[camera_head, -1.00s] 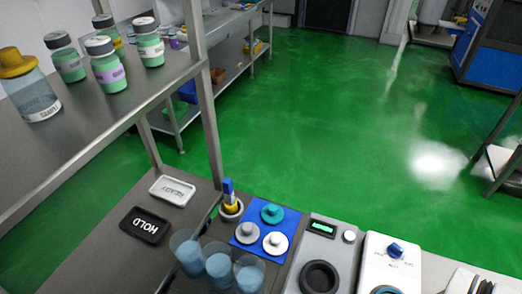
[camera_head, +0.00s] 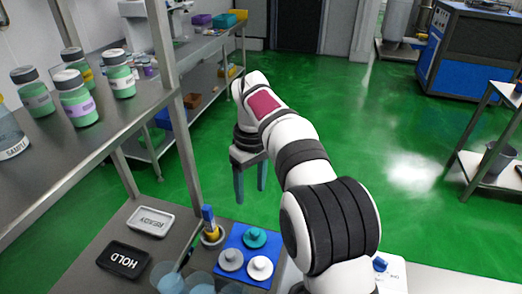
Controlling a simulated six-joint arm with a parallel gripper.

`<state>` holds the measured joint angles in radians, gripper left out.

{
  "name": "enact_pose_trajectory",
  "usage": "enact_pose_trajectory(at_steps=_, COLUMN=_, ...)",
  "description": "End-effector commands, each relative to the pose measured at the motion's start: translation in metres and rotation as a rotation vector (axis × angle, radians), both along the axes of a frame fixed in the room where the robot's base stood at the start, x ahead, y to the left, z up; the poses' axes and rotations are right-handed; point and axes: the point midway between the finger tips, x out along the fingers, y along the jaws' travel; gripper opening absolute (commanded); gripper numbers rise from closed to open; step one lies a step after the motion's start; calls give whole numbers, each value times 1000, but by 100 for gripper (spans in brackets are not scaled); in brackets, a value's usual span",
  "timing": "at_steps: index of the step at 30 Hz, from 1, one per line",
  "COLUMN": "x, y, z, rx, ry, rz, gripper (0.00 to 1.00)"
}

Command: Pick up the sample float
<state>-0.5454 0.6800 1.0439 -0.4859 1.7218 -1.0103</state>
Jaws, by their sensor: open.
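A slim float with a blue top and a yellow lower part (camera_head: 208,219) stands nearly upright in a small round pale holder (camera_head: 213,238) on the bench; it looks like the sample float, though no label on it can be read. Its lower end is hidden inside the holder. My gripper (camera_head: 250,194) hangs fingers down, open and empty, its two fingers apart. In the picture it is above and to the right of the float, not touching it.
A blue mat (camera_head: 238,240) with several knobbed discs lies right of the holder. Clear cups (camera_head: 168,277) stand in front. READY (camera_head: 151,221) and HOLD (camera_head: 124,256) trays lie left. A metal shelf post (camera_head: 185,150) rises behind, its shelf (camera_head: 60,140) carrying bottles.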

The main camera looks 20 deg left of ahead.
Motion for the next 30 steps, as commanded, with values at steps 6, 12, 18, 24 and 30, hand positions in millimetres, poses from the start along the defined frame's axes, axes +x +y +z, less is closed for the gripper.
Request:
enact_pose_trajectory(at_steps=6, x=3, y=113, z=-79, rx=-17, ry=-32, rz=480, gripper=62)
enact_pose_trajectory(at_steps=12, x=-1, y=127, z=-104, rx=-21, ry=-38, rz=554, gripper=62)
enact_pose_trajectory(at_steps=18, x=-1, y=125, z=-144, rx=-19, ry=-37, rz=549, gripper=62)
enact_pose_trajectory(at_steps=24, x=0, y=126, z=-165, rx=-16, ry=-41, rz=547, gripper=62)
enact_pose_trajectory(at_steps=30, x=0, y=126, z=-165, rx=-17, ry=-42, rz=546, gripper=55)
